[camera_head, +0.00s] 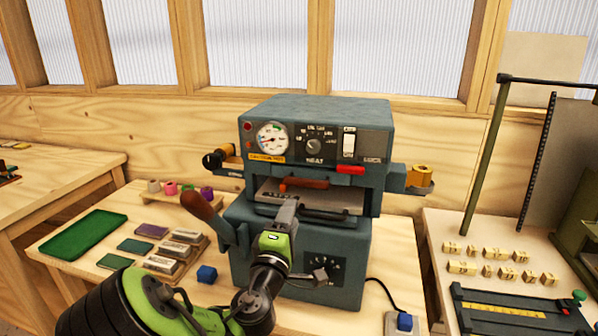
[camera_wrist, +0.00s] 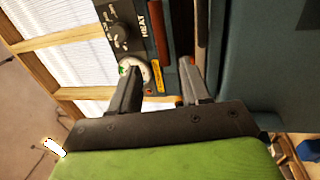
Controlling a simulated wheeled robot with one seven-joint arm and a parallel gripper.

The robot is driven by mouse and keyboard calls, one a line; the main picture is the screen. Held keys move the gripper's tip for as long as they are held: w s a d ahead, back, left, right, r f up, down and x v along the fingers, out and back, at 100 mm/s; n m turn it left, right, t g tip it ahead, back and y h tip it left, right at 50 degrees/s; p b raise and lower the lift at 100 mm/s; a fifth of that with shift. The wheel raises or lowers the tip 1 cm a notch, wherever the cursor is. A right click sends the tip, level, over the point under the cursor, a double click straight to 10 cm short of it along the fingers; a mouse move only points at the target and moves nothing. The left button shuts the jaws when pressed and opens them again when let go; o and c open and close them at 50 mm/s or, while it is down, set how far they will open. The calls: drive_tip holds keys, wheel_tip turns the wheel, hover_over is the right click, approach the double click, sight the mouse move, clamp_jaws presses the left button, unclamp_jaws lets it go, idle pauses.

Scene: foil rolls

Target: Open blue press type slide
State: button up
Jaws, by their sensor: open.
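The blue-grey press (camera_head: 305,130) stands on the wooden table. Its type slide (camera_head: 335,198) is a grey plate in the front opening, with an orange-brown handle (camera_head: 303,183) across its front. How far the slide sits out is hard to tell. My gripper (camera_head: 288,206) is at the press front, just below and left of that handle. In the wrist view my gripper (camera_wrist: 158,66) has its two fingers apart with nothing held between them. A red-brown bar (camera_wrist: 163,35) shows beyond the fingertips. I cannot tell whether a finger touches the press.
A lever with a brown knob (camera_head: 199,206) sticks out at the press's left. Another table (camera_head: 440,225) with small wooden blocks stands right.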

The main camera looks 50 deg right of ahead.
sight(303, 184)
drive_tip(key=p+x, duration=0.8)
drive_tip(key=x, duration=0.4)
drive_tip(key=shift+s, duration=0.1)
drive_tip(key=shift+w+d+f+p, duration=0.1)
drive_tip(key=shift+w+d+p, duration=0.2)
drive_tip(key=shift+d, duration=0.1)
drive_tip(key=shift+s, duration=0.1)
clamp_jaws()
